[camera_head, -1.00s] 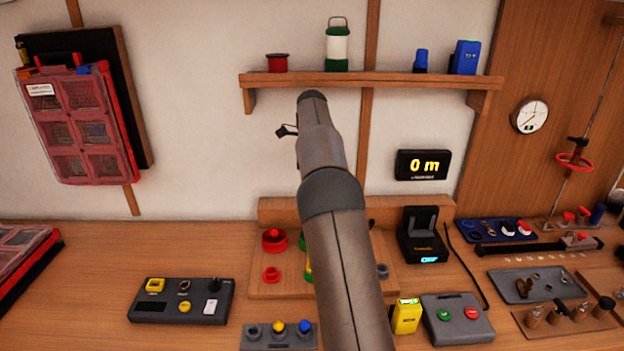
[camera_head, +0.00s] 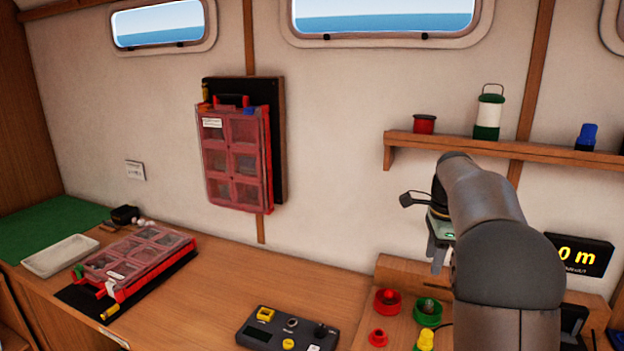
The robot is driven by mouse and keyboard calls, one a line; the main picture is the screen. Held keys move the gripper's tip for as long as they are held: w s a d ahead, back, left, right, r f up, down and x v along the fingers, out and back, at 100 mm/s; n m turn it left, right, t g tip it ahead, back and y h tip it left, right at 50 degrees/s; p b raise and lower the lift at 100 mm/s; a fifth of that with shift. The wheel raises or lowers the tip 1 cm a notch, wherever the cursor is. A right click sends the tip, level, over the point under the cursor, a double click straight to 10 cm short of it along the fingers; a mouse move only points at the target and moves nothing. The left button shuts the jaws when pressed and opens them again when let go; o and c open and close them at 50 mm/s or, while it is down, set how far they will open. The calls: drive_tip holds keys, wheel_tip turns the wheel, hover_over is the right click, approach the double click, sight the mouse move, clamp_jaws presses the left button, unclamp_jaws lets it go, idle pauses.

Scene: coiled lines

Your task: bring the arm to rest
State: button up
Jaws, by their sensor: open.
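My arm rises at the right of the view and bends over at its top. My gripper (camera_head: 438,260) hangs below the arm's end, in front of the wall and above the wooden board with the coloured spools. It points down and looks empty, with its jaws apart. The arm hides part of the wall, the shelf's underside and the bench behind it.
A grey control box (camera_head: 288,330), red spool (camera_head: 387,301) and green spool (camera_head: 428,311) stand near the gripper. A shelf (camera_head: 450,146) is above. A red organizer case (camera_head: 140,262) lies left; another (camera_head: 236,160) hangs on the wall. The bench middle (camera_head: 240,280) is clear.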

drive_tip(key=s+a+f+n, duration=0.3)
drive_tip(key=s+n, duration=0.3)
drive_tip(key=s, duration=0.5)
drive_tip(key=s+a+f+n, duration=0.3)
drive_tip(key=s+a+n, duration=0.3)
drive_tip(key=s, duration=0.5)
drive_tip(key=s+a+f+n, duration=0.4)
drive_tip(key=s+n, duration=0.3)
drive_tip(key=s, duration=0.4)
drive_tip(key=shift+s+a+n, duration=0.3)
drive_tip(key=shift+a+n, duration=0.1)
drive_tip(key=shift+a, duration=0.2)
